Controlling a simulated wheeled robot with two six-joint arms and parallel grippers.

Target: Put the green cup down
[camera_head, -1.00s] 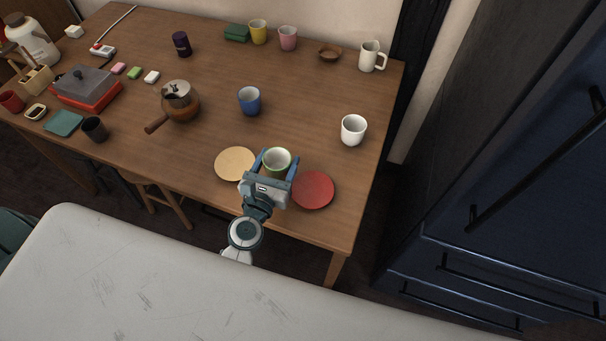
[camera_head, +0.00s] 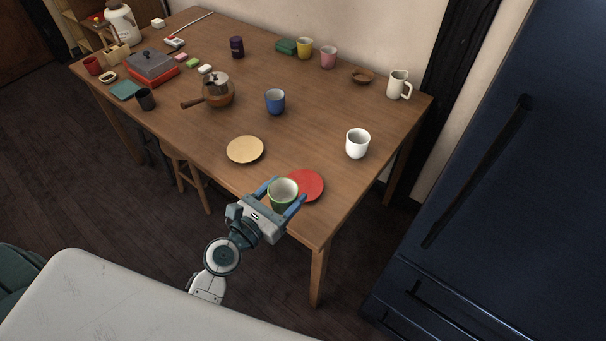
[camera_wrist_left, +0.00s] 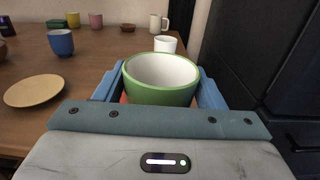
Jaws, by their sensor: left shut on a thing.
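The green cup (camera_head: 283,195), white inside, is upright between the blue fingers of my left gripper (camera_head: 282,193), which is shut on it. In the head view it overlaps the near left part of the red plate (camera_head: 309,184); I cannot tell its height over the table. In the left wrist view the green cup (camera_wrist_left: 161,84) fills the space between the fingers and hides most of what is behind it. My right gripper is not in view.
A tan plate (camera_head: 245,149) lies left of the red one. A white cup (camera_head: 358,143) and a blue cup (camera_head: 275,101) stand farther back. A brown pot (camera_head: 218,93) is to the left. The wooden table (camera_head: 310,130) has bare room in its middle. Dark blue cabinets (camera_head: 480,190) stand right.

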